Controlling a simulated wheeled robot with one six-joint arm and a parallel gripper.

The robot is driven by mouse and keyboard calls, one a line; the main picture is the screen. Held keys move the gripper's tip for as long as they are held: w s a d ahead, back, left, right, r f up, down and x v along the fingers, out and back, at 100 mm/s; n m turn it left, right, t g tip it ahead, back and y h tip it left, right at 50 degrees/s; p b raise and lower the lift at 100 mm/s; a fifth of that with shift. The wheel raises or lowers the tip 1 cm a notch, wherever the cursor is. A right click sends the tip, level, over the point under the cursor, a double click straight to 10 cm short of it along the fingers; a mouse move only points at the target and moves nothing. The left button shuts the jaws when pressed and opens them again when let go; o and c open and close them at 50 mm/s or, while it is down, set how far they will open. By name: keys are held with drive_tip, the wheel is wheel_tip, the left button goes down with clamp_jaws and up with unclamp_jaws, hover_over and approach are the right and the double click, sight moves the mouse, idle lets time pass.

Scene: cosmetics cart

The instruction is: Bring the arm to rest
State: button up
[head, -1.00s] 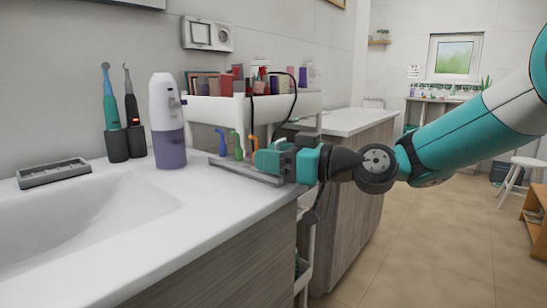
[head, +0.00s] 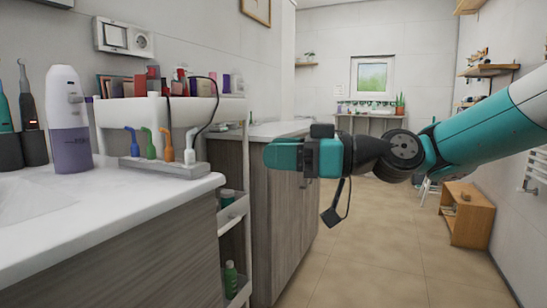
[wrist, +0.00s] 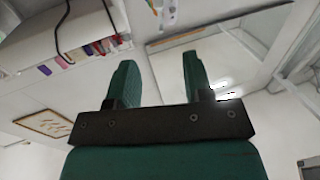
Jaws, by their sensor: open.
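My gripper (head: 284,156) is in the middle of the head view, held in the air to the right of the white counter's edge. Its jaws point left in that view. The wrist view shows the two green fingers (wrist: 157,80) spread apart with nothing between them. My arm reaches in from the right side of the head view. A dark flap hangs below the wrist.
A white counter (head: 130,205) holds a dispenser bottle (head: 70,120), electric toothbrushes (head: 30,110) and a rack of coloured brush heads (head: 165,165). A white cart (head: 232,215) stands beyond its edge. Open floor (head: 370,250) lies to the right. A wooden shelf unit (head: 467,213) stands farther back.

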drive_tip(key=shift+d, duration=0.1)
idle(0.3)
drive_tip(key=s+d+f+m+g+h, duration=0.2)
drive_tip(key=s+f+m+h, duration=0.2)
drive_tip(key=s+f+h, duration=0.55)
drive_tip(key=s+d+f+m+g+h, duration=0.1)
drive_tip(key=s+d+f+m+h, duration=0.1)
drive_tip(key=s+d+f, duration=0.4)
drive_tip(key=s+d+f+m+g+h, duration=0.1)
drive_tip(key=s+d+f+m+h, duration=0.15)
drive_tip(key=s, duration=0.65)
wheel_tip(320, 180, up, 33)
drive_tip(key=w+p, duration=0.1)
drive_tip(key=p, duration=3.2)
drive_tip(key=shift+d+y, duration=0.15)
drive_tip(key=shift+y, duration=0.15)
drive_tip(key=shift+r, duration=0.1)
